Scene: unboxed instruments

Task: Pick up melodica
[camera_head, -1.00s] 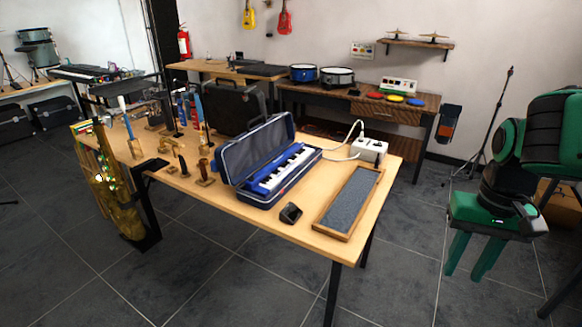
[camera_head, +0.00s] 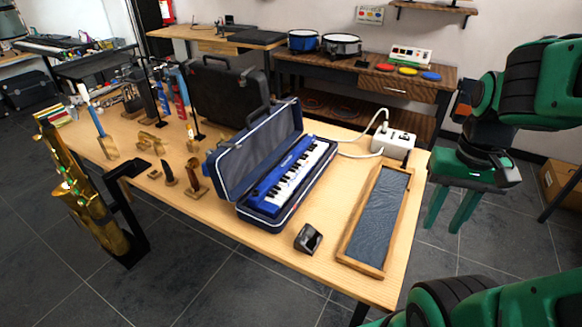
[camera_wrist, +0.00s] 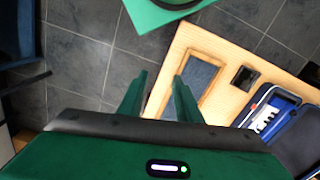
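The melodica (camera_head: 292,180) is blue with white and black keys. It lies in an open, dark blue padded case (camera_head: 262,150) near the middle of the wooden table; the lid stands up along its left side. Part of the melodica also shows at the right edge of the wrist view (camera_wrist: 268,121), in the case. My gripper (camera_head: 450,214) is open and empty, hanging to the right of the table, apart from the melodica. In the wrist view its two fingers (camera_wrist: 158,98) are spread, with floor and the table's edge between and beyond them.
A wooden tray with a dark grey inset (camera_head: 410,205) lies at the table's right end. A small black object (camera_head: 308,238) sits before the case. A white power strip (camera_head: 393,143) with cables stands behind. Small stands and instruments crowd the left; a black case (camera_head: 228,92) is behind.

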